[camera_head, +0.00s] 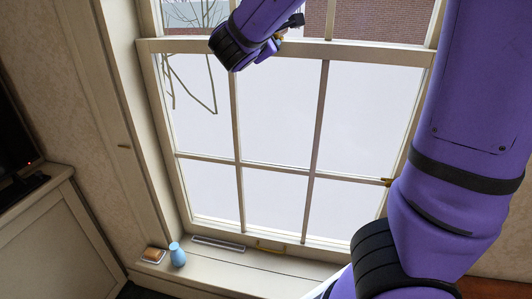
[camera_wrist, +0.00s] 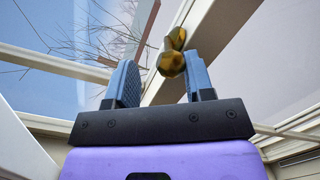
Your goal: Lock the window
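The sash window (camera_head: 275,118) fills the middle of the head view, with a cream meeting rail (camera_head: 350,52) across its upper part. A brass window lock (camera_wrist: 172,54) sits at the rail in the wrist view. My gripper (camera_wrist: 160,74) is open there, its two blue-grey fingers apart. The brass piece shows between them, close to the right finger; I cannot tell whether they touch. In the head view my gripper (camera_head: 290,24) is at the rail and mostly hidden behind my purple wrist, with only a speck of brass beside it.
A blue vase (camera_head: 177,254) and a small orange-brown item (camera_head: 153,255) stand at the left of the sill (camera_head: 240,272). A brass handle (camera_head: 270,249) is low on the sash, and a brass fitting (camera_head: 387,182) is at the right frame. A cabinet (camera_head: 55,235) stands at left.

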